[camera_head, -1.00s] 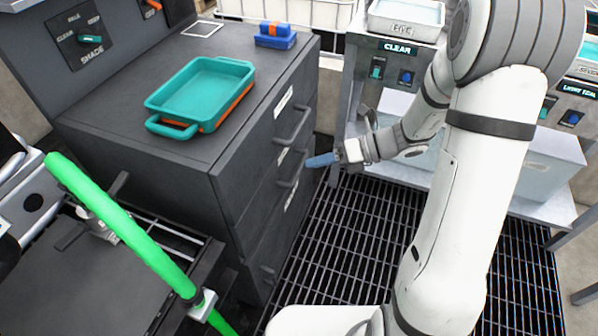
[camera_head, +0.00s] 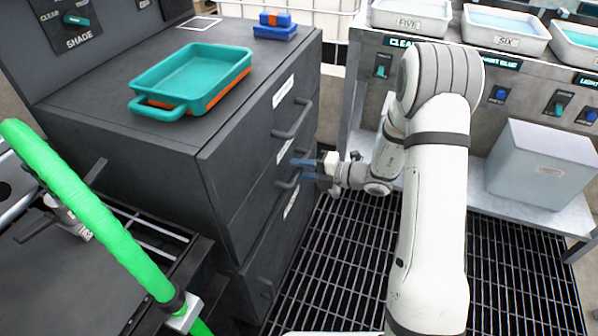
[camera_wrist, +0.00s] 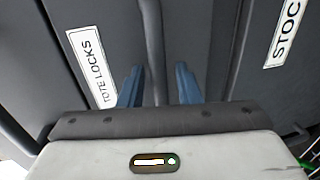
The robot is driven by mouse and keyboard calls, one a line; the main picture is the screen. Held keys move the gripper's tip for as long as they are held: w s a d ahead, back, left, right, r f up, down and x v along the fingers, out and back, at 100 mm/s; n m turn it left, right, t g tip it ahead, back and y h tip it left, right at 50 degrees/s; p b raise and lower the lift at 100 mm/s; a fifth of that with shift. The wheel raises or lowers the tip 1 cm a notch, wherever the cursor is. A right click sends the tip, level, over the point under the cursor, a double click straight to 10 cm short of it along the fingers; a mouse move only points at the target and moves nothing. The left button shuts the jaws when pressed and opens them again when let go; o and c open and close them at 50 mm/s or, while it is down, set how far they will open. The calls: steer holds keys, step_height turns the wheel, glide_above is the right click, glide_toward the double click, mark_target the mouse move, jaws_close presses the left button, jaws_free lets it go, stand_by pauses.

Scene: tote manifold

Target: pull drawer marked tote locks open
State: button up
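The dark grey cabinet (camera_head: 240,170) has several drawers with white labels and bar handles. The drawer marked TOTE LOCKS shows its label (camera_wrist: 92,68) in the wrist view, left of its bar handle (camera_wrist: 153,40). In the head view it appears to be the middle drawer, with its label (camera_head: 284,151), and looks shut. My gripper (camera_head: 303,169) is at this drawer's front, level with its handle. In the wrist view my gripper's blue fingers (camera_wrist: 158,70) are spread, one on each side of the handle. Whether either touches it is unclear.
A drawer label reading STOC (camera_wrist: 286,32) is cut off at the right. A teal tray (camera_head: 192,75) and a blue block (camera_head: 275,32) sit on the cabinet top. A green hose (camera_head: 85,205) crosses the left. A shelf (camera_head: 470,190) with a grey bin (camera_head: 540,165) stands right. Grating floor (camera_head: 335,250) is open.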

steer(key=shift+w+a, duration=0.1)
steer(key=shift+a, duration=0.15)
jaws_close()
stand_by(0.3)
